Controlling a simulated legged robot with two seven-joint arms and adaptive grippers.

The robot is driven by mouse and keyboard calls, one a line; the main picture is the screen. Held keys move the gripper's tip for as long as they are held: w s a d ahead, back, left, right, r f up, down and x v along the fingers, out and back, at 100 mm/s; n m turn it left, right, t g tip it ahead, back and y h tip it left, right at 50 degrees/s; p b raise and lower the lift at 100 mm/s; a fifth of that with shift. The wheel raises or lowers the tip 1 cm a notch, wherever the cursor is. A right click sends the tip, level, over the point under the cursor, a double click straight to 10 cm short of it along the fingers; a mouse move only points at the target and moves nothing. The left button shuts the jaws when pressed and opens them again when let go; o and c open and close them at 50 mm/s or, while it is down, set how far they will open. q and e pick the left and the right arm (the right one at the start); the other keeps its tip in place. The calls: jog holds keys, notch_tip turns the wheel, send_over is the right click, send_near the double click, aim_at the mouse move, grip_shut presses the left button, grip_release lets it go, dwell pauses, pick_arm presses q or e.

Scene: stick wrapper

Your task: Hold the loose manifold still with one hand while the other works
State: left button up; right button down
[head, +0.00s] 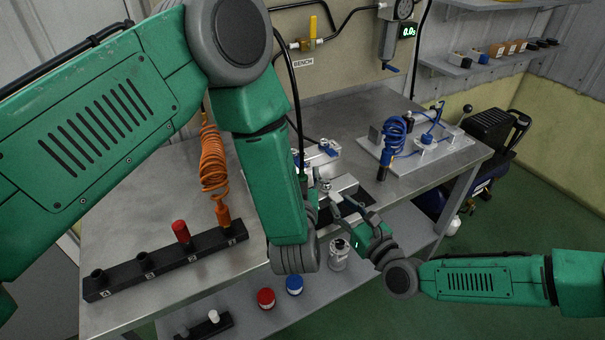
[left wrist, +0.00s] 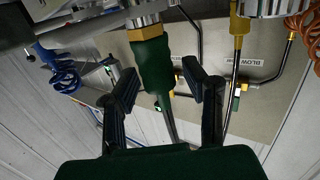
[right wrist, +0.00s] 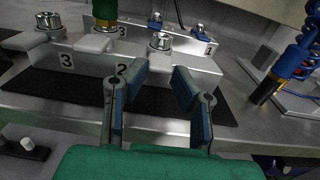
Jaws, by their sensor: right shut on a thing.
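The silver manifold (head: 345,184) sits on a black mat on the bench, partly hidden in the head view by my left arm. In the right wrist view the manifold (right wrist: 90,64) shows port labels and metal fittings. My right gripper (right wrist: 157,72) is shut on its front near label 2. A green hose connector (left wrist: 152,65) with a gold end stands upright at the manifold; its lower end also shows in the right wrist view (right wrist: 104,10). My left gripper (left wrist: 155,80) is open, its fingers on either side of the connector with gaps visible. My left arm hides those fingers in the head view.
A black rack (head: 165,263) at the front left holds a red plug (head: 181,231) and an orange coiled hose (head: 213,165). A white plate (head: 445,150) with a blue coiled hose (head: 394,135) lies at the right. Jars stand on the lower shelf. The bench's left middle is clear.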

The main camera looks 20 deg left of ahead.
pick_arm(q)
jog(key=shift+s, duration=0.1)
jog(key=f+v, duration=0.1)
jog(key=v, duration=1)
jog(key=shift+s+d+r, duration=0.2)
jog(key=shift+s+r, duration=0.15)
jog(key=shift+r, duration=0.05)
pick_arm(e)
jog(key=c, duration=1.2)
grip_release()
jog(key=shift+d, duration=0.15)
